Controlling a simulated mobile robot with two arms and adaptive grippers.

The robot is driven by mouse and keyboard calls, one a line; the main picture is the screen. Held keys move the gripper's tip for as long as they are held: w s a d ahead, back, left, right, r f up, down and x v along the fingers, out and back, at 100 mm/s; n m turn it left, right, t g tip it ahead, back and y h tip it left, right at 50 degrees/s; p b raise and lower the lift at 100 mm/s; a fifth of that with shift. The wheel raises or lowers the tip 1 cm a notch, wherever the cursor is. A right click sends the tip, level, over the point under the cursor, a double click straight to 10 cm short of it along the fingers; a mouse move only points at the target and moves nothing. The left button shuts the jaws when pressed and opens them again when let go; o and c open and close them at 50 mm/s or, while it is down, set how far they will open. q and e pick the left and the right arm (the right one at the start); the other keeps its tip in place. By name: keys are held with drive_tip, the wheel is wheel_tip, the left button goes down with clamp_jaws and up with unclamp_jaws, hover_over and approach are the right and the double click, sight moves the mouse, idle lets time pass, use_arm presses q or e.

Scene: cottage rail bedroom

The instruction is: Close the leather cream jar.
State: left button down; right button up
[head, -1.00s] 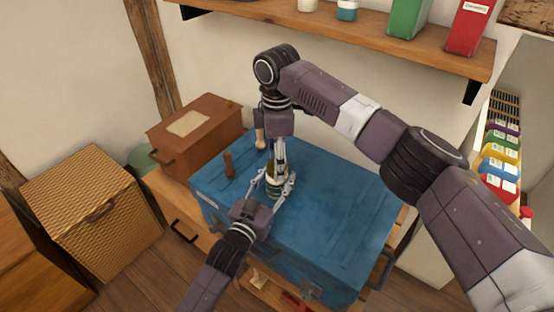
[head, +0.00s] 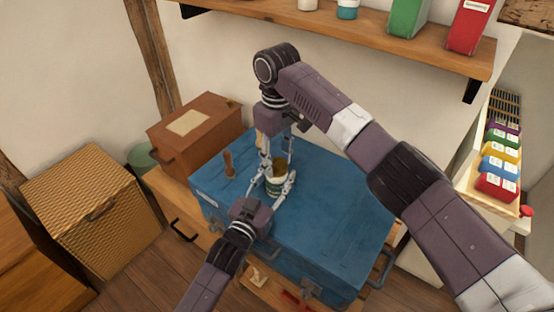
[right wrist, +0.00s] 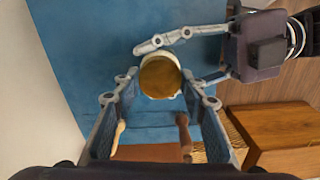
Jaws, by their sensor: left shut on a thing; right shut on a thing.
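The leather cream jar (head: 274,185), small and white with a dark green band, stands on the blue chest top. My left gripper (head: 278,182) is shut around the jar from the front. A gold-brown round lid (head: 281,163) is at the jar's mouth; in the right wrist view the lid (right wrist: 159,77) covers most of the jar, with a pale rim showing along its edge. My right gripper (right wrist: 160,84) reaches down from above, shut on the lid. I cannot tell whether the lid is fully seated.
The blue chest (head: 335,215) has free room to the right. Two wooden-handled tools (head: 229,165) stand at its back left. A brown box (head: 195,130) and wicker basket (head: 92,210) are at left. A shelf (head: 400,50) with containers hangs above.

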drive_tip(key=m, duration=0.4)
drive_tip(key=o, duration=1.3)
drive_tip(key=shift+c, duration=0.2)
drive_tip(key=shift+r, duration=0.1)
drive_tip(key=shift+r, duration=2.2)
drive_tip(key=shift+c, duration=0.4)
